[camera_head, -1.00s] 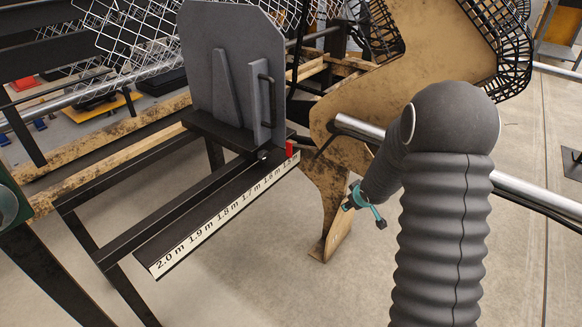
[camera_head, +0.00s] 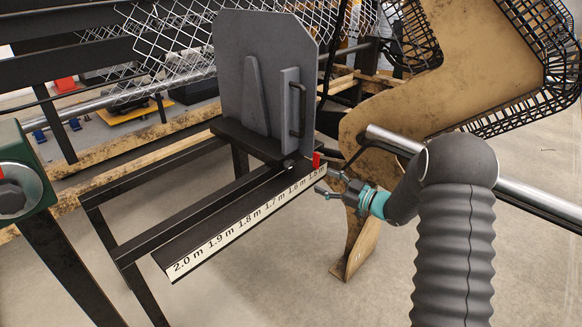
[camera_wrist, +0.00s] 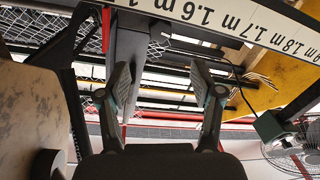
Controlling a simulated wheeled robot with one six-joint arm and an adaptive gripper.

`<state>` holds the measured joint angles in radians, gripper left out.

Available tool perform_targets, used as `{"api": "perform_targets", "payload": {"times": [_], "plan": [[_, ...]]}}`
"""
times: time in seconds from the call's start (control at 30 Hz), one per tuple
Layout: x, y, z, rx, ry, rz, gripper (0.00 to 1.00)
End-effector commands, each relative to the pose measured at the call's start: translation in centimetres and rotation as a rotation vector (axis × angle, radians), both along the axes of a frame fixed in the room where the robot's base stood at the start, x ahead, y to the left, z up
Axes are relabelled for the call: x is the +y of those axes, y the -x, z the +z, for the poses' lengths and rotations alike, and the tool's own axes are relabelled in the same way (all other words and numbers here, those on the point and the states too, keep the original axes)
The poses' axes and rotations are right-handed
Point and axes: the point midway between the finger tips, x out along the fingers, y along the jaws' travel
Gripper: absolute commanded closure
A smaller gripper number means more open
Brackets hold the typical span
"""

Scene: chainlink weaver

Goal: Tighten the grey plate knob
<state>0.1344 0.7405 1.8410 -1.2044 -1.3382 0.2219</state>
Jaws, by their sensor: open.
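The upright grey plate (camera_head: 238,60) stands on a black carriage (camera_head: 250,140) on the rail in the head view. A small dark knob (camera_head: 289,165) shows low at the carriage's front, near the red pointer (camera_head: 316,160); its details are too small to tell. My gripper (camera_head: 328,182) is open, just in front of the rail's right end, to the right of and slightly below the knob. In the wrist view the fingers of my gripper (camera_wrist: 160,95) are spread, with a dark bar behind the gap. I cannot make out the knob there.
The scale strip (camera_head: 250,218) runs along the rail's front edge and crosses the top of the wrist view (camera_wrist: 220,20). A worn tan panel (camera_head: 400,95) and a metal tube (camera_head: 395,140) stand close right of the rail. Open floor lies in front.

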Motion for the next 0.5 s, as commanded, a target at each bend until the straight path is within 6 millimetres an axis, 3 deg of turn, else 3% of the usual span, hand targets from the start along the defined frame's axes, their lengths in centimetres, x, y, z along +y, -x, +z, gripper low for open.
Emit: {"api": "perform_targets", "payload": {"times": [0.17, 0.5], "plan": [[1.1, -0.5, 0.2, 0.003, -0.015, 0.008, 0.34], [6.1, -3.6, 0.2, 0.002, -0.014, 0.007, 0.34]]}}
